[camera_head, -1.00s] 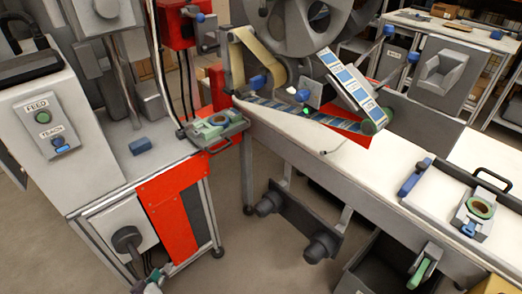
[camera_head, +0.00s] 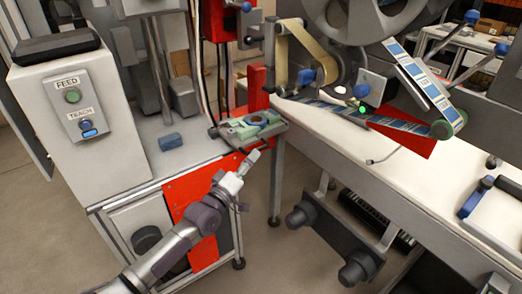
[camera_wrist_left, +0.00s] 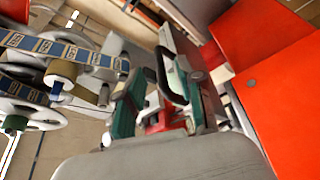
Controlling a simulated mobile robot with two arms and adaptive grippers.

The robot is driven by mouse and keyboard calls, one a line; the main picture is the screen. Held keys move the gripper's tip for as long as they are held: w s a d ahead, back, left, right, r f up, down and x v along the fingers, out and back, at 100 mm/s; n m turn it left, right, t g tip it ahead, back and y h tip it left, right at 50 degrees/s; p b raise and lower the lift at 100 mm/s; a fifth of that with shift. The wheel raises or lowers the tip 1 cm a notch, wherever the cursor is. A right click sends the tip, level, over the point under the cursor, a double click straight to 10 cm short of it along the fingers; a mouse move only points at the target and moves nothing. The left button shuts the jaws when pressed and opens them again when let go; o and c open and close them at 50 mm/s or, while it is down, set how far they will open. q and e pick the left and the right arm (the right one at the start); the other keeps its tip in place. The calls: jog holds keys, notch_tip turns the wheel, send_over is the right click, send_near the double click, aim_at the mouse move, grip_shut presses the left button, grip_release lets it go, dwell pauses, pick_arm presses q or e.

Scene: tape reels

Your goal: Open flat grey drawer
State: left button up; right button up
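The flat grey drawer (camera_head: 226,132) sits at the right edge of the left workbench, holding a green part with a dark ring. My left gripper (camera_head: 249,162) is just in front of and below it in the head view, and covers part of its front. In the left wrist view, the gripper's green fingers (camera_wrist_left: 158,92) stand apart. A dark bar handle (camera_wrist_left: 171,79) shows close to and between them. I cannot tell whether they touch it. The drawer looks shut. My right gripper is not in view.
A grey FEED/TEACH box (camera_head: 75,105) and a small blue block (camera_head: 170,141) are on the left bench. An upright red post (camera_head: 257,88) stands behind the drawer. A white conveyor table (camera_head: 330,130) with reels above is close on the right. Floor shows between the benches.

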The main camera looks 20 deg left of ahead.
aim_at(260, 149)
pick_arm(q)
jog(key=x, duration=0.5)
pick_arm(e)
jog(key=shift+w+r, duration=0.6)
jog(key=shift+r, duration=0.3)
pick_arm(q)
grip_shut()
